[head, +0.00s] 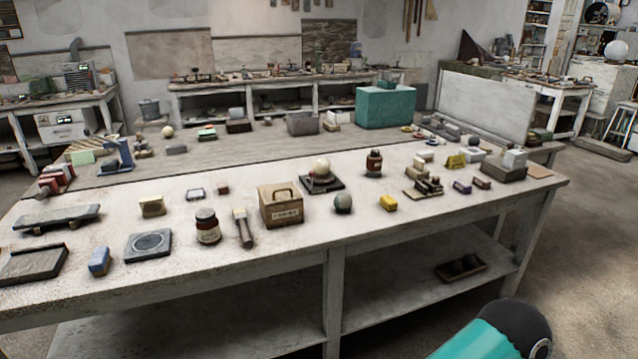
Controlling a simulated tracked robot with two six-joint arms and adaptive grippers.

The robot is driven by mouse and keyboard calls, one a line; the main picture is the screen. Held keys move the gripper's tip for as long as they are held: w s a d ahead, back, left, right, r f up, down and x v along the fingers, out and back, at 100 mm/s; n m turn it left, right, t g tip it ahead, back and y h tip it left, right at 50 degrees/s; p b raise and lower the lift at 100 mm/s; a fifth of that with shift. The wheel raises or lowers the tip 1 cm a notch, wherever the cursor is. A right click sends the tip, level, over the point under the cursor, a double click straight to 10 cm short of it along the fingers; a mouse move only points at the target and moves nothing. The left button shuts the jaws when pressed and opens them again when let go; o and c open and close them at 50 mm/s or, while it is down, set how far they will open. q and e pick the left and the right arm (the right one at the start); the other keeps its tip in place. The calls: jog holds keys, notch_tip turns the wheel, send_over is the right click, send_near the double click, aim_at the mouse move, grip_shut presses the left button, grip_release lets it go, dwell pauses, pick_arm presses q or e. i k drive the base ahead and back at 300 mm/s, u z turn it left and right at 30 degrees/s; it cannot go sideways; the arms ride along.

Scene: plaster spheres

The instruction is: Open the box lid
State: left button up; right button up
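A wooden box (281,212) stands upright near the middle of the white worktable's front half. I cannot tell from the picture which of the two is meant. Neither of my grippers is in view. Only a teal and black part of my own body shows at the bottom right, apart from the table and both boxes.
The worktable (290,250) is crowded. A brush (243,228) and a brown jar (207,227) stand left of the wooden box.

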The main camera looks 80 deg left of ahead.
aim_at(281, 193)
jog(key=z, duration=0.2)
jog(key=i, duration=0.8)
jog(key=u, duration=1.65)
jog(key=i, duration=0.25)
jog(key=u, duration=2.4)
jog(key=k, duration=0.35)
jog(key=u, duration=0.45)
jog(key=i, duration=1.4)
jog(key=z, duration=0.4)
